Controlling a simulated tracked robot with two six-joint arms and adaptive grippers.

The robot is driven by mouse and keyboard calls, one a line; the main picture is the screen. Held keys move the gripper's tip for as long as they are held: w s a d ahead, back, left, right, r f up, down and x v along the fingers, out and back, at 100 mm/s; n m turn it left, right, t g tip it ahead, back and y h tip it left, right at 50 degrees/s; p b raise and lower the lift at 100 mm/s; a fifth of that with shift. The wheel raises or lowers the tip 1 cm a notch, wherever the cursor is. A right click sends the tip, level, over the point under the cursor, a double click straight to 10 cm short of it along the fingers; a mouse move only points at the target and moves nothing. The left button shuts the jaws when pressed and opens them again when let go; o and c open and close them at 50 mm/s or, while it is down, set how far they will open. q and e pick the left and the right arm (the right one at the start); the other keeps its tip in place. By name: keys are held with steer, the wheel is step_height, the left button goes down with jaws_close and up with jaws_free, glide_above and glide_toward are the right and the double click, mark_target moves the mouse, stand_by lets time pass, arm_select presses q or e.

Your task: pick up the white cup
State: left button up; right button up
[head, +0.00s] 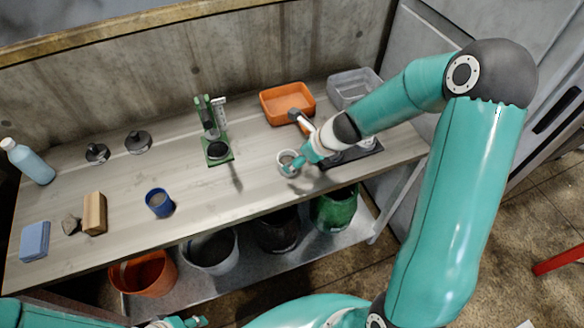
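The white cup (287,157) stands on the workbench, right of centre in the head view. My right gripper (295,163) reaches it from the right, with its teal fingers at the cup's near right side. The fingers overlap the cup in the picture, and I cannot tell whether they grip it. My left gripper (182,322) shows only in part at the bottom edge, away from the bench top, and its opening is unclear.
A dark tray (350,157) lies partly under my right arm. Behind it are an orange bin (287,103) and a clear grey bin (353,86). A green press (214,135) and a blue cup (159,202) stand left. Buckets fill the lower shelf.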

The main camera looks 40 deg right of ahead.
steer(key=b+x, duration=0.1)
steer(key=x, duration=0.1)
steer(key=b+x, duration=0.2)
steer(key=x, duration=0.1)
steer(key=shift+a+f, duration=0.35)
steer(key=shift+a, duration=0.1)
steer(key=shift+r, duration=0.1)
steer(key=shift+c, duration=0.4)
steer(key=c, duration=1.2)
steer(key=shift+c, duration=0.2)
steer(key=shift+r, duration=0.15)
